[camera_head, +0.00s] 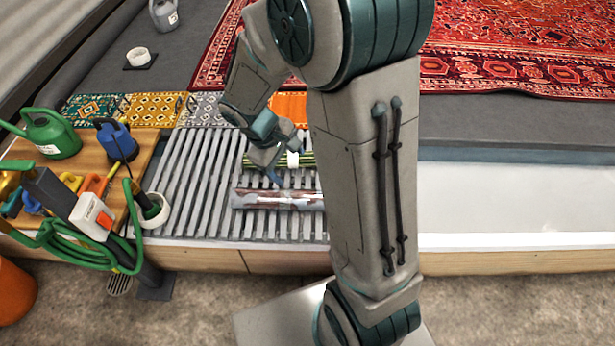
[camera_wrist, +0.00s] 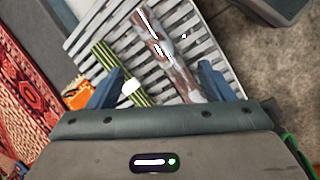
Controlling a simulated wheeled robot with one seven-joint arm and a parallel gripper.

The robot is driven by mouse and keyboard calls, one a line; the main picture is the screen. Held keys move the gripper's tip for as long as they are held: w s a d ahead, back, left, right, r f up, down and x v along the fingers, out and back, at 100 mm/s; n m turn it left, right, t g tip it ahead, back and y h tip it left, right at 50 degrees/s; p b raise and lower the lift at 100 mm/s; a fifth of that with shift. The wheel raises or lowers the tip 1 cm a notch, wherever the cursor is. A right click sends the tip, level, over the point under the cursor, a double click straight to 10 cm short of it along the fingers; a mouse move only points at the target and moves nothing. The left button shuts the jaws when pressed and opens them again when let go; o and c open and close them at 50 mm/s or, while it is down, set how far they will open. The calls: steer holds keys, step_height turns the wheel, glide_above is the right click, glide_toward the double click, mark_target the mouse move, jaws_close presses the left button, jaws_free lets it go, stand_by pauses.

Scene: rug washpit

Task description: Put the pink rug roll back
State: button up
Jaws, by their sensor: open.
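The pink rug roll (camera_head: 270,199) looks brownish pink with a shiny wrap. It lies on the grey slatted rack, its right end hidden behind my arm. In the wrist view the pink roll (camera_wrist: 168,55) runs between my fingers, nearer the right one. A green striped roll (camera_head: 306,159) with a white band lies behind it; in the wrist view this green roll (camera_wrist: 124,72) is by my left finger. My gripper (camera_head: 283,168) is open above the rack by both rolls. In the wrist view my gripper (camera_wrist: 162,70) holds nothing.
The slatted rack (camera_head: 200,190) has bare slats to the left. A wooden board (camera_head: 88,160) holds a green watering can (camera_head: 52,135), a blue pump (camera_head: 117,140) and tools with a green hose. Small patterned rugs (camera_head: 155,108) and a big red rug (camera_head: 510,45) lie behind.

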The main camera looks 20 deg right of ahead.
steer(key=s+r+m+t+y, duration=0.1)
steer(key=s+r+m+y, duration=0.3)
steer(key=s+r, duration=0.5)
steer(key=s+m, duration=0.2)
steer(key=s, duration=0.2)
steer(key=shift+d+r+m, duration=0.2)
steer(key=shift+r+m, duration=0.05)
steer(key=shift+m, duration=0.15)
step_height(320, 180, up, 30)
steer(key=t+p, duration=0.1)
steer(key=p, duration=2.5)
steer(key=shift+f+t+p, duration=0.25)
steer(key=shift+t+p, duration=0.05)
steer(key=shift+t, duration=0.1)
steer(key=shift+d, duration=0.1)
